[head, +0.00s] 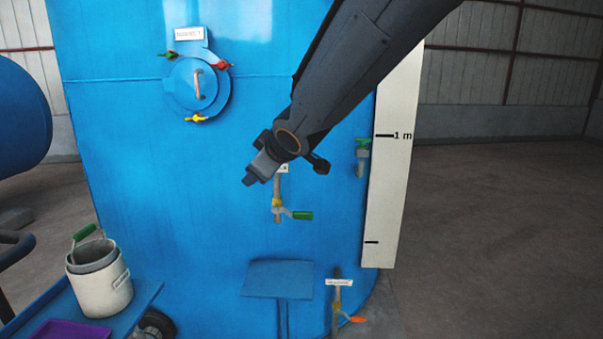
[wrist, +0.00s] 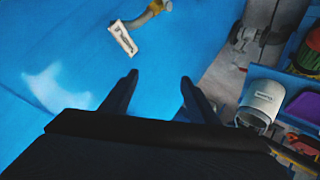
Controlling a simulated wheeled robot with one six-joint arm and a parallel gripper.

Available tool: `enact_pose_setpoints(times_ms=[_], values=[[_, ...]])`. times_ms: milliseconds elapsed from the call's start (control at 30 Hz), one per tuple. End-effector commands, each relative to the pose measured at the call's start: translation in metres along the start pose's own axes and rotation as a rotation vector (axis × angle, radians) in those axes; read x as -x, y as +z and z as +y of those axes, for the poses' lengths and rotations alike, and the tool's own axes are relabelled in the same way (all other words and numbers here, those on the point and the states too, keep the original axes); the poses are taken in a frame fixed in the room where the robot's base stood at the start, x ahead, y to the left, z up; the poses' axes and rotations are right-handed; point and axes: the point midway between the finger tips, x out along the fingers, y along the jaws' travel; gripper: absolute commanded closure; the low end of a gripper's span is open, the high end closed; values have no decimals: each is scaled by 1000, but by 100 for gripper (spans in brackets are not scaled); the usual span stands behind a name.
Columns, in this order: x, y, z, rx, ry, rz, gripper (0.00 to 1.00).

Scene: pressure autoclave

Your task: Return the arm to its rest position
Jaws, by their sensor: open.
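My arm reaches down from the top right in the head view, in front of the large blue tank (head: 130,130). My gripper (head: 249,180) is at its end, partly hidden by the wrist parts. In the wrist view my gripper (wrist: 157,85) shows two dark fingers spread apart with nothing between them. The blue tank wall (wrist: 60,60) lies beyond the fingers. I cannot tell the exact gap between gripper and tank.
A round hatch (head: 195,85) with coloured clamps is at upper left. A valve with a green handle (head: 302,215) sits just below my gripper. A small blue shelf (head: 278,280) is lower. A cart (head: 148,292) with a white bucket (head: 103,290) stands left. Floor (head: 490,220) is clear at right.

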Motion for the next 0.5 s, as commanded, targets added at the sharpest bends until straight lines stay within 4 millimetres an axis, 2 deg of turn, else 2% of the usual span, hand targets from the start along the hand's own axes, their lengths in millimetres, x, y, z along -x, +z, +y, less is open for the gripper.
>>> enact_pose_setpoints(times_ms=[33, 133, 233, 300, 367, 400, 500], values=[[4, 36, 4, -62, 6, -70, 45], [17, 104, 5, -190, 14, -210, 45], [37, 171, -3, -322, 13, -350, 45], [54, 215, -13, -421, 12, -448, 45], [72, 251, -25, -511, 11, -532, 45], [85, 273, -34, -572, 8, -589, 45], [119, 323, -63, -725, -2, -723, 45]])
